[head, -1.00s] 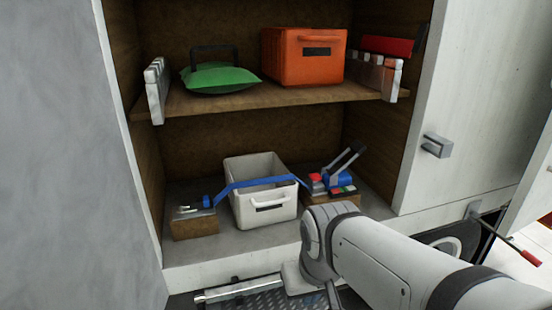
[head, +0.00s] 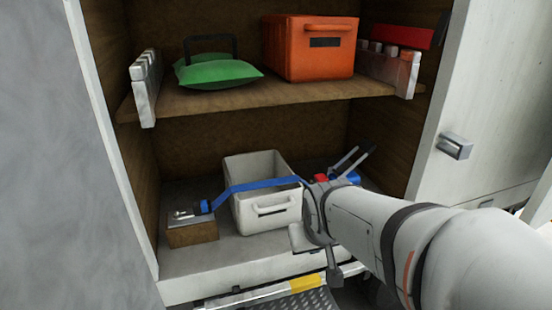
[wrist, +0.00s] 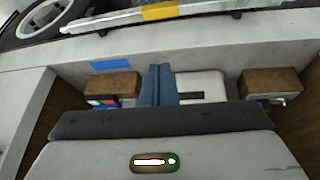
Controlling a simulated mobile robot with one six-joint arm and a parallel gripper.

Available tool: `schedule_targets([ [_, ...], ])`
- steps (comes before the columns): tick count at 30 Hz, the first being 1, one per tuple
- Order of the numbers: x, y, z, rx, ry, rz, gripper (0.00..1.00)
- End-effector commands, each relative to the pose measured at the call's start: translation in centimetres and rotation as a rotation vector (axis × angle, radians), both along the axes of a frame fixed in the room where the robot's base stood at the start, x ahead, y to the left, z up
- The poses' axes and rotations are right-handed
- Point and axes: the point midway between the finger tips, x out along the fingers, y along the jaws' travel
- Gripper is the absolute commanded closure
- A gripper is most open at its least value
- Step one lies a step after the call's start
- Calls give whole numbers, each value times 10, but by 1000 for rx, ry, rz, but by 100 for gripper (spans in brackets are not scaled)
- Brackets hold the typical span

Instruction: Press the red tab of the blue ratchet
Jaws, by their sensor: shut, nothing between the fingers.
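The blue ratchet (head: 349,177) sits at the right of the lower shelf in the head view, with a raised grey lever. My arm covers much of it, and only a bit of red shows beside the blue. In the wrist view the ratchet (wrist: 103,102) shows as small red, green and blue parts left of my fingers, partly hidden by the gripper body. The fingers are hidden in the head view.
The white bin (head: 279,214) stands mid-shelf, with a blue strap (head: 252,185) across it to a fitting on the left wooden block (head: 193,235). An orange crate (head: 310,65) and green bag (head: 215,73) are on the upper shelf (head: 270,93). The cabinet door (head: 455,146) is at right.

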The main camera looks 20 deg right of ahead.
Motion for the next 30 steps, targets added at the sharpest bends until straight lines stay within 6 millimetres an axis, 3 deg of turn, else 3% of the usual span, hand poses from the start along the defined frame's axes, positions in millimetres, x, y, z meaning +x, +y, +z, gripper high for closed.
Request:
schedule_targets([
  [1,21,-20,2,-29,-60,-29,100],
  [6,92,-80,14,-112,-330,-54,100],
  [12,148,-123,26,-90,-613,20,100],
  [18,169,-140,31,0,-803,111,100],
  [30,172,-141,34,67,-887,162,100],
])
